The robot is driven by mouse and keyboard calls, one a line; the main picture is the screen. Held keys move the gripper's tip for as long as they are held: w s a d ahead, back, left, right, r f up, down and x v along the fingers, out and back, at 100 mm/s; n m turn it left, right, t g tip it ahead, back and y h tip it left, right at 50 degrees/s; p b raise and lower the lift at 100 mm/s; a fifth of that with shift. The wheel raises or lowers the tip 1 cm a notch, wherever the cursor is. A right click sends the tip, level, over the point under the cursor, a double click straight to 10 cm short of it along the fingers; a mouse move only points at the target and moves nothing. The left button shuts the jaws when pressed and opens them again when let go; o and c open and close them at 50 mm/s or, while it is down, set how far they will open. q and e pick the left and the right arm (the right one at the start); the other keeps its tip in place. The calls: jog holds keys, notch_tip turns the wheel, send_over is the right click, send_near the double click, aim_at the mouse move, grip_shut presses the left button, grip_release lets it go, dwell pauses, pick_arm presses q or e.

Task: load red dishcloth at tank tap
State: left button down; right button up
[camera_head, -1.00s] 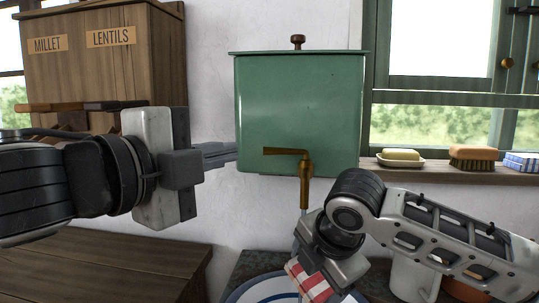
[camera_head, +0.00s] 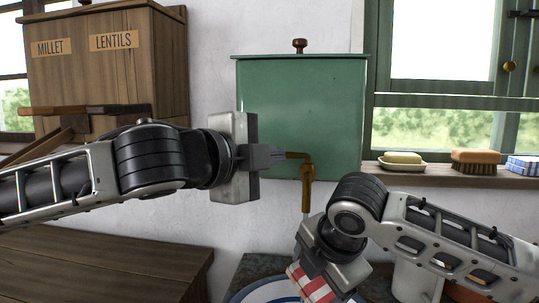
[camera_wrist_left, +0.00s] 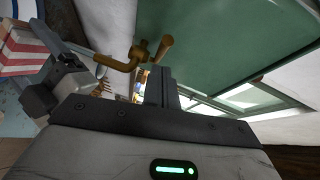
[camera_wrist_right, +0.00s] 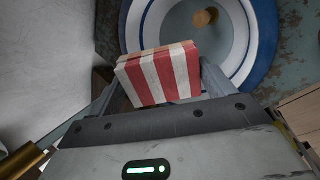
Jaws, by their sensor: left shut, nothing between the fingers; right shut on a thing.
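The green tank (camera_head: 300,110) is on the wall, with a brass tap (camera_head: 306,185) at its lower front. The tap's lever points left. My left gripper (camera_head: 280,156) is shut and empty, its tips at the lever's left end; I cannot tell whether they touch. The tap also shows in the left wrist view (camera_wrist_left: 135,62). My right gripper (camera_head: 316,284) is shut on the folded red-and-white striped dishcloth (camera_wrist_right: 160,76), below the tap. The dishcloth is partly hidden in the head view (camera_head: 312,283). A white, blue-rimmed basin (camera_wrist_right: 265,40) lies beneath it.
A round brown thing (camera_wrist_right: 205,17) is in the basin. A soap dish (camera_head: 402,166) and a brush (camera_head: 476,168) stand on the right windowsill. A wooden bin (camera_head: 105,75) labelled millet and lentils stands at the left, above a wooden top (camera_head: 100,265).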

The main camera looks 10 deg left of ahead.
pick_arm(q)
jog(key=shift+w+a+f, duration=0.1)
jog(key=shift+w+a, duration=0.1)
jog(key=shift+w, duration=0.45)
jog(key=w+a+m+g+h, duration=0.1)
jog(key=w+m+g+h, duration=0.1)
jog(key=shift+a+h, duration=0.2)
jog(key=shift+h, duration=0.2)
jog(key=shift+s, duration=0.1)
